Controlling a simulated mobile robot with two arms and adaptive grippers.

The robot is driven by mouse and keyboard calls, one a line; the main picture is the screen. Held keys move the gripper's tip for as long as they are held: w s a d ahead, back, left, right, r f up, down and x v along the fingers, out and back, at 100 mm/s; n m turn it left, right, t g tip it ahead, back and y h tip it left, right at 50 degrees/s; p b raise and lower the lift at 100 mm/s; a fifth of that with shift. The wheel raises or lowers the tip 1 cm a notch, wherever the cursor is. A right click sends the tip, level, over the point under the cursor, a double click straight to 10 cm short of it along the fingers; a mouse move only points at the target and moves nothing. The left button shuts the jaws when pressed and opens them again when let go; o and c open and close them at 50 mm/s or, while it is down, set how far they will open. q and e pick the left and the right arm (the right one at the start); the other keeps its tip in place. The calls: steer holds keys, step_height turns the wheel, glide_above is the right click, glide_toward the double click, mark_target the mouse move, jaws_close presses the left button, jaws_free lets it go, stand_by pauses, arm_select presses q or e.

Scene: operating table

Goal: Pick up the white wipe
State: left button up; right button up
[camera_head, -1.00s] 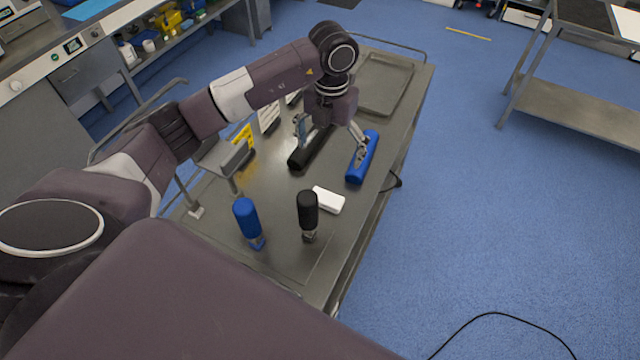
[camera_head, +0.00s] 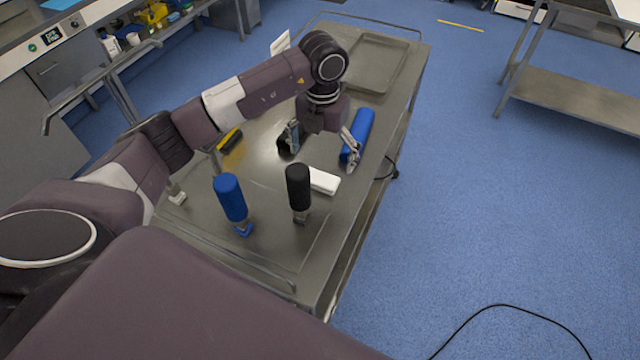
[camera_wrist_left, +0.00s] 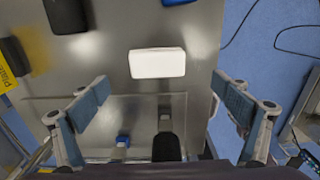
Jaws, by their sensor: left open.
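The white wipe (camera_head: 323,181) is a small white block lying flat on the metal table (camera_head: 262,262), just right of the black-handled tool. It also shows in the left wrist view (camera_wrist_left: 157,63), upper middle, ahead of the fingers and between their lines. My left gripper (camera_head: 320,148) is open and empty above the table, beyond the wipe in the head view. Its two fingers show wide apart in the left wrist view (camera_wrist_left: 160,108). My right gripper is not in view.
A blue-handled tool (camera_head: 231,197) and a black-handled tool (camera_head: 298,187) stand upright near the wipe. A blue case (camera_head: 359,130) lies beside the left gripper. A yellow and black item (camera_head: 230,140) lies to the left. An empty tray (camera_head: 372,62) is at the far end.

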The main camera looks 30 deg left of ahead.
mark_target(320, 177)
arm_select(q)
steer(key=f+p, duration=0.1)
steer(key=f, duration=0.1)
steer(key=f+p, duration=0.1)
steer(key=f, duration=0.1)
steer(key=f+p, duration=0.1)
steer(key=f, duration=0.1)
steer(key=shift+s+a+f, duration=0.1)
steer(key=shift+a, duration=0.15)
steer(key=shift+f, duration=0.35)
steer(key=shift+c, duration=0.2)
steer(key=c, duration=1)
